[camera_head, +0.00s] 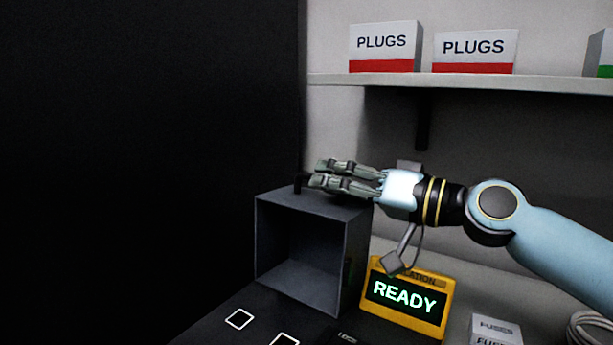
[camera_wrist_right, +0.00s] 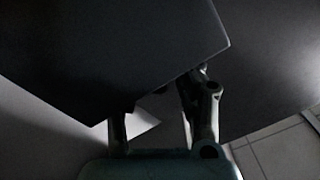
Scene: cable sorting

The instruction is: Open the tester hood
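The tester hood (camera_head: 362,245) is a dark grey box shape with its front side open, standing on the dark bench left of the yellow tester (camera_head: 447,318), whose screen reads READY. A small black piece, perhaps its handle, (camera_head: 299,183) sticks up at its top edge. My right gripper (camera_head: 314,172) reaches leftward over the hood's top, its fingertips close to the black piece; I cannot tell if they touch. In the right wrist view, the two fingers (camera_wrist_right: 160,105) stand apart, and a dark panel, likely the hood (camera_wrist_right: 120,50), covers part of the left finger. My left gripper is not in view.
Two PLUGS boxes (camera_head: 384,45) (camera_head: 474,50) stand on a shelf (camera_head: 450,82) above my arm. A FUSES box (camera_head: 495,330) and a coiled cable (camera_head: 592,328) lie at lower right. White square outlines (camera_head: 239,319) mark the bench in front. A dark surface fills the left.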

